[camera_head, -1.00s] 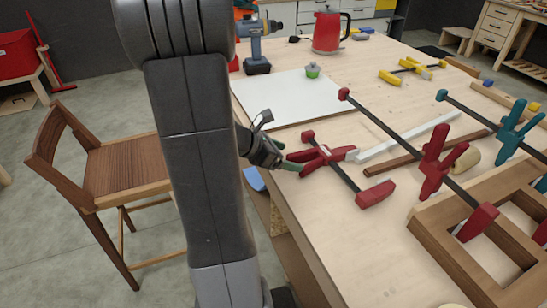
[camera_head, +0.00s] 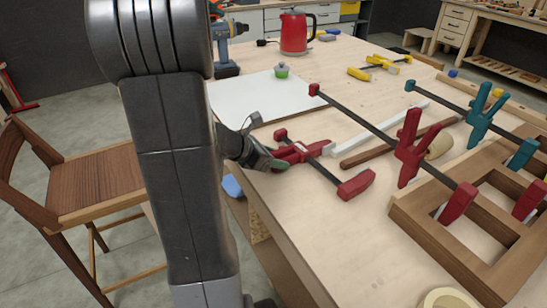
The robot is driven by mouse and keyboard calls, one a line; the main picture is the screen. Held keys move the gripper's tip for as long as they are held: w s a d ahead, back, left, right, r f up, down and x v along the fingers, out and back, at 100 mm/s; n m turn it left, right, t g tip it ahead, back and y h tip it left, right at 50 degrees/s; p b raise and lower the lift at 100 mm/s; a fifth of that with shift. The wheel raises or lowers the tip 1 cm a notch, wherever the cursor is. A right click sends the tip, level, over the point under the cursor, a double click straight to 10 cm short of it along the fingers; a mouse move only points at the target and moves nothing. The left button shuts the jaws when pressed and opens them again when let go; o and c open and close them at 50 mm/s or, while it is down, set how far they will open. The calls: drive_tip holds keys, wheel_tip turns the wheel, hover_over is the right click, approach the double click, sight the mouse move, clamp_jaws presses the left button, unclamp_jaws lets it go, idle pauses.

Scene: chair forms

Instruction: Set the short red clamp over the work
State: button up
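The short red clamp (camera_head: 324,170) lies on the workbench, its dark bar running from a small red head at the upper left to a red jaw at the lower right. My gripper (camera_head: 278,163) is at its left end, against or around the red handle part; the fingers are small and partly hidden, so its grip is unclear. The work is a wooden frame (camera_head: 408,217) at the lower right. A long red clamp (camera_head: 409,150) reaches across it, and a teal clamp (camera_head: 480,114) stands behind.
The workbench (camera_head: 315,225) is bare in front of the short clamp. A pale strip and a brown stick (camera_head: 365,156) lie behind it. A wooden chair (camera_head: 92,182) stands left.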

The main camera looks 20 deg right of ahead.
drive_tip(key=c, duration=0.5)
drive_tip(key=shift+r+p, duration=2.1)
drive_tip(key=shift+r, duration=0.45)
drive_tip(key=shift+c, duration=0.2)
